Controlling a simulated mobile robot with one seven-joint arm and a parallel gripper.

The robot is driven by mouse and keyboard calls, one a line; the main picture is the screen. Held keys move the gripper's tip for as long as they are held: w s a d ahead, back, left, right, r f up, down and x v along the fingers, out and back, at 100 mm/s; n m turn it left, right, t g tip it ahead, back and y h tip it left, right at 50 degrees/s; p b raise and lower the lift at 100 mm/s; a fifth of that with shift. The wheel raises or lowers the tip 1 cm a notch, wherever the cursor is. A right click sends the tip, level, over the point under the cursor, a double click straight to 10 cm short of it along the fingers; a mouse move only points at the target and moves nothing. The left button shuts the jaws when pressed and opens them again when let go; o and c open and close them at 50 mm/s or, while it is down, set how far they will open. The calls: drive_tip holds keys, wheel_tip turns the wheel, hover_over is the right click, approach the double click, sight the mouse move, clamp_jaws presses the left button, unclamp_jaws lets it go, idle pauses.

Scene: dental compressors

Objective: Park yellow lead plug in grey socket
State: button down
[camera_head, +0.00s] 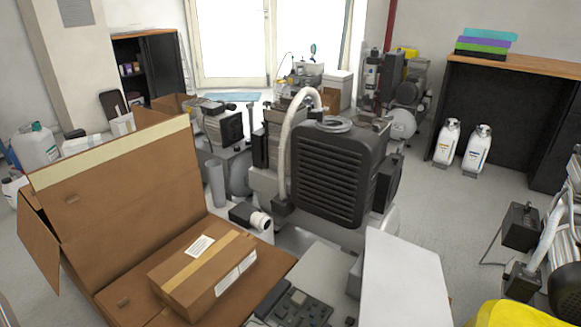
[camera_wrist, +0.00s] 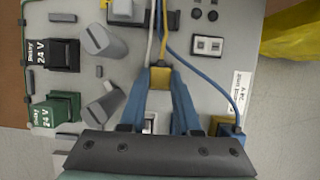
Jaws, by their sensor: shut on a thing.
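In the wrist view, the two blue fingers of my gripper (camera_wrist: 160,85) are shut on the yellow lead plug (camera_wrist: 160,77). A yellow lead runs up from it, away from the gripper. The plug is over a grey panel (camera_wrist: 190,85); I cannot tell whether it touches the panel. A small whitish-grey part (camera_wrist: 150,122) shows between the fingers, partly hidden by my gripper. I cannot tell for sure which part is the grey socket. In the head view the panel (camera_head: 295,305) is at the bottom edge, and the plug and fingers cannot be made out.
A blue plug (camera_wrist: 231,131) with a blue lead is at the panel's right. A black relay (camera_wrist: 60,55), a green relay (camera_wrist: 58,110) and grey cylinders (camera_wrist: 103,40) stand at left. A white switch (camera_wrist: 208,45) is at upper right. A cardboard box (camera_head: 205,270) lies left of the panel.

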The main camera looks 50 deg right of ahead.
drive_tip(key=shift+f, duration=0.1)
drive_tip(key=c, duration=0.5)
unclamp_jaws()
drive_tip(key=shift+c, duration=0.2)
drive_tip(key=shift+o, duration=0.3)
drive_tip(key=shift+o, duration=1.3)
wheel_tip(320, 180, up, 7)
drive_tip(key=p, duration=0.8)
